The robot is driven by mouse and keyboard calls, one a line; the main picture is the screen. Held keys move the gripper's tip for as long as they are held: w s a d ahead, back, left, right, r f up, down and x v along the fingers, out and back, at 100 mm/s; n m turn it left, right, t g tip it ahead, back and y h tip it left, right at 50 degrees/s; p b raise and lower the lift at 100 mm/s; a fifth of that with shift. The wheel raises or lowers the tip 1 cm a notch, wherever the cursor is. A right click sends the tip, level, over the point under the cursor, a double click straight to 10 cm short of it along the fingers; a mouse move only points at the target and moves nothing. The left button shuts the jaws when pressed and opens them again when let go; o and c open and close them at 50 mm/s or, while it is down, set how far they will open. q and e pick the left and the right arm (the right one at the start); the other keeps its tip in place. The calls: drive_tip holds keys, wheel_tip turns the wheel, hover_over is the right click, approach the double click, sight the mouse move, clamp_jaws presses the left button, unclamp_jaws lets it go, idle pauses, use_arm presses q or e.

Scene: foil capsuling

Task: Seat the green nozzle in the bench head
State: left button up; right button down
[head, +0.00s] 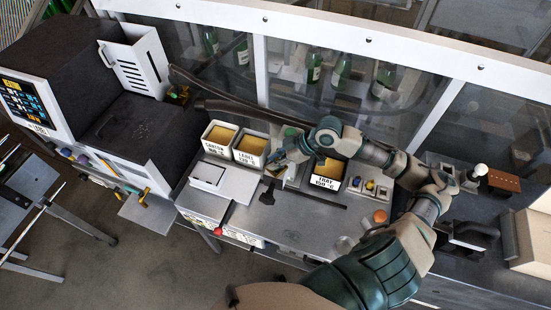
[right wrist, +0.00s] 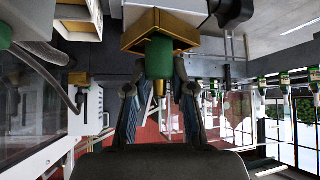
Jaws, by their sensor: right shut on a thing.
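The green nozzle (right wrist: 159,58) is in the right wrist view, between the fingertips of my right gripper (right wrist: 160,88). Its brass tip points toward the palm. The gripper is shut on the nozzle. The nozzle's far end meets or overlaps the brass-coloured square bench head (right wrist: 150,32); I cannot tell whether it is seated. In the head view my right gripper (head: 284,155) is over the middle of the bench, and the contact there is too small and covered to read. My left gripper is not in view.
Labelled pots, CARTON (head: 217,147), LABEL (head: 249,158) and TRAY (head: 327,183), stand around the gripper. A black knob (head: 268,190) is just in front. A glass partition with bottles behind it closes off the back. The front of the bench has clear patches.

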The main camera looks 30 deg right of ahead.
drive_tip(key=c, duration=0.9)
unclamp_jaws()
drive_tip(key=shift+s+d+r, duration=0.1)
drive_tip(key=shift+d+r, duration=0.05)
drive_tip(key=v, duration=1.1)
drive_tip(key=shift+d+r, duration=0.15)
drive_tip(key=shift+r, duration=0.05)
